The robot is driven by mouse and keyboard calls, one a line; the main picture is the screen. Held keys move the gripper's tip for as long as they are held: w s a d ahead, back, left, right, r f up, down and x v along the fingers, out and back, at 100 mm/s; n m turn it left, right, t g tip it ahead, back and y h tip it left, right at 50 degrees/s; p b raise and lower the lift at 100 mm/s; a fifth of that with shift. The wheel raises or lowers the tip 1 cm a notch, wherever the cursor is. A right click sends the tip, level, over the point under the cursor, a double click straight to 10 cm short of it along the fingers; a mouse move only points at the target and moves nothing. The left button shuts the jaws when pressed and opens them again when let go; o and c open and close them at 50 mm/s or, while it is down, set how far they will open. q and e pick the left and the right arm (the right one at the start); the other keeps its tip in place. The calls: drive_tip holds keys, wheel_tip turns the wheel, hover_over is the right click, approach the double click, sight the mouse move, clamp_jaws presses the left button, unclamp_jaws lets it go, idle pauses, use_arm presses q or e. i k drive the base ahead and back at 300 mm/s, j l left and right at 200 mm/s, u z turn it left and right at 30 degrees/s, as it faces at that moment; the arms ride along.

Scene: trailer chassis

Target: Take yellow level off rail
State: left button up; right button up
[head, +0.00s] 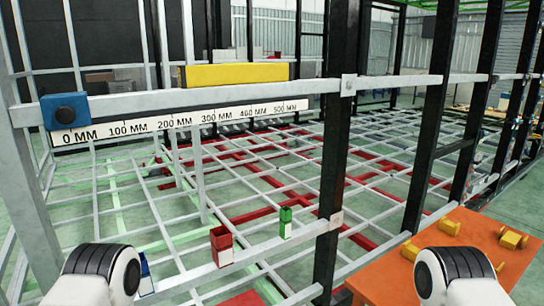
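The yellow level (237,74) is a long yellow bar with dark ends. It lies along the top of the pale horizontal rail (325,86), above the ruler strip's middle marks. My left arm's white and black link shows at the bottom left, and my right arm's link at the bottom right. Neither gripper's fingers can be seen. Both visible arm parts are low in the picture, well below the level and apart from it.
A blue block (65,111) sits at the rail's left end by the ruler strip (180,122). Dark posts (337,150) cross the view. Red (222,246) and green (285,222) blocks sit on a lower rail. An orange table (400,275) holds several yellow parts.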

sight(189, 76)
drive_tip(key=j+z, duration=0.25)
drive_tip(key=j, duration=0.15)
drive_tip(key=k+j+z, duration=0.1)
drive_tip(key=j+z, duration=0.15)
drive_tip(key=k+j+z, duration=0.2)
drive_tip(key=j, duration=0.3)
drive_tip(key=j+z, duration=0.25)
drive_tip(key=k+j+z, duration=0.25)
drive_tip(key=j, duration=0.2)
drive_tip(key=i, duration=0.1)
